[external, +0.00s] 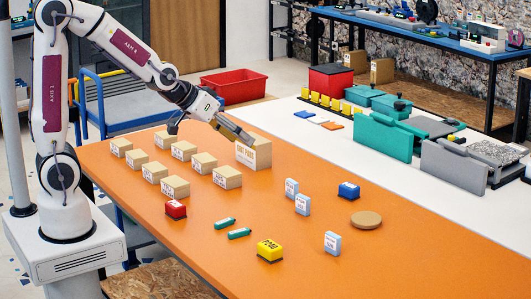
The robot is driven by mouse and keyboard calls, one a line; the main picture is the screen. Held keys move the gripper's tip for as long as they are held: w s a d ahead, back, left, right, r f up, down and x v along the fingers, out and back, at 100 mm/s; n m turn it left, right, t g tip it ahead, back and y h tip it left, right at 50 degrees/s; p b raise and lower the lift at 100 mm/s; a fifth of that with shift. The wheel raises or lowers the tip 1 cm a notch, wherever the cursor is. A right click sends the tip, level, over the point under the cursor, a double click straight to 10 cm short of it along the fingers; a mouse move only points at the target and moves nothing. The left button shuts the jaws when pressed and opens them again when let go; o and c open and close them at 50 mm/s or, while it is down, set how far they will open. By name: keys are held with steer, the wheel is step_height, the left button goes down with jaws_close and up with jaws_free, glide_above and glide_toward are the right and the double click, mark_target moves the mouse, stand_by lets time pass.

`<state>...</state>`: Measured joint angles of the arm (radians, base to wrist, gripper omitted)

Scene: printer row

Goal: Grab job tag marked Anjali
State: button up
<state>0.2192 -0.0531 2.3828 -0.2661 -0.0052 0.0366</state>
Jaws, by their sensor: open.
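Three small pale upright tags with blue markings stand on the orange table top: one (291,188) at the back, another (302,204) just in front of it, and a third (332,242) nearer the front right. Their names are too small to read, so I cannot tell which says Anjali. Several tan blocks with white labels, such as this one (227,177), stand in two rows at the left; their labels are also unreadable. My gripper (206,130) is open and empty above the back of these rows, its fingers spread wide, beside a larger labelled tan box (253,152).
Teal and grey equipment (384,138) stands on the white strip behind. The table's front right is clear.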

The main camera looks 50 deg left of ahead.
steer(key=w+d+f+t, duration=0.2)
steer(key=w+d+f, duration=0.2)
steer(key=w+f, duration=0.35)
steer(key=t+y, duration=0.2)
glide_toward(301, 197)
steer(key=shift+w+d+r+n, duration=0.1)
steer(key=shift+w+d+n, duration=0.1)
steer(key=shift+w, duration=0.4)
steer(key=shift+w+d+r+n, duration=0.1)
steer(key=shift+w+d, duration=0.05)
steer(key=shift+w, duration=0.45)
steer(key=shift+f+y, duration=0.5)
steer(key=shift+f, duration=0.35)
steer(key=shift+w, duration=0.2)
steer(key=shift+x, duration=1.15)
steer(key=shift+x, duration=2.6)
steer(key=shift+a, duration=0.15)
